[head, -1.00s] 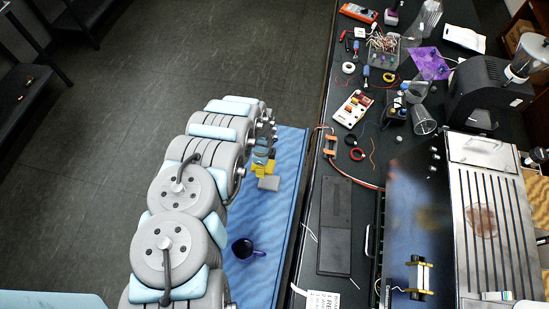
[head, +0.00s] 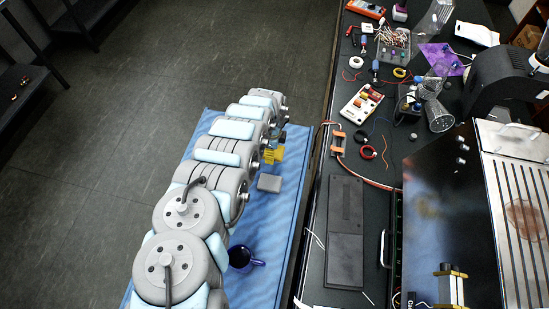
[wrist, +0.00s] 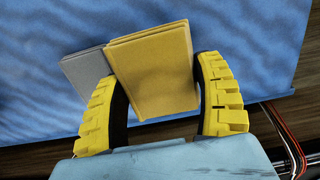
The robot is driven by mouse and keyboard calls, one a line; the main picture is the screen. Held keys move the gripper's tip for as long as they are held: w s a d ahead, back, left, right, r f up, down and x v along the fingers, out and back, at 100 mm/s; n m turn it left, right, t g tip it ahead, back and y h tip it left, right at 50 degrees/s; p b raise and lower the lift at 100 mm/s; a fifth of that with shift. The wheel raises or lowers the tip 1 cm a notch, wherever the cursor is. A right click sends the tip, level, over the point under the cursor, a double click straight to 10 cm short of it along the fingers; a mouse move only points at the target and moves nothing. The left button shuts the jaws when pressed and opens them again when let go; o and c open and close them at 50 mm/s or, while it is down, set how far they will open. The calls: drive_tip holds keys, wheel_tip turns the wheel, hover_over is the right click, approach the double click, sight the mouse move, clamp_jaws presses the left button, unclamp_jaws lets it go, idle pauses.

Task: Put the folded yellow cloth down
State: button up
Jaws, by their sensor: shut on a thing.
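The folded yellow cloth (wrist: 152,72) is a flat, layered rectangle between the two curved yellow fingers of my gripper (wrist: 158,68) in the wrist view. The gripper is shut on it. In the head view my gripper (head: 273,155) shows as a small yellow patch at the arm's end, over the blue cloth surface (head: 285,205); the held cloth cannot be told apart from the fingers there. I cannot tell how high it is above the surface.
A grey folded piece (head: 269,183) lies on the blue surface and shows left of the yellow cloth in the wrist view (wrist: 88,72). A dark blue mug (head: 241,257) stands nearer. A black workbench (head: 318,215) with tools and parts runs along the right.

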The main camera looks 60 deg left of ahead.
drive_tip(key=shift+w+a+f+b, duration=0.25)
drive_tip(key=shift+f+b, duration=0.3)
drive_tip(key=shift+b, duration=0.35)
drive_tip(key=shift+w+a+f+b, duration=0.25)
drive_tip(key=shift+f+b, duration=0.3)
drive_tip(key=shift+b, duration=0.3)
drive_tip(key=shift+w+a, duration=0.15)
drive_tip(key=b, duration=0.1)
drive_tip(key=f+b, duration=0.1)
drive_tip(key=shift+w+a+b, duration=0.25)
drive_tip(key=shift+b, duration=0.15)
drive_tip(key=shift+f+b, duration=1.15)
drive_tip(key=shift+f, duration=0.15)
drive_tip(key=shift+f, duration=0.15)
drive_tip(key=o, duration=1.2)
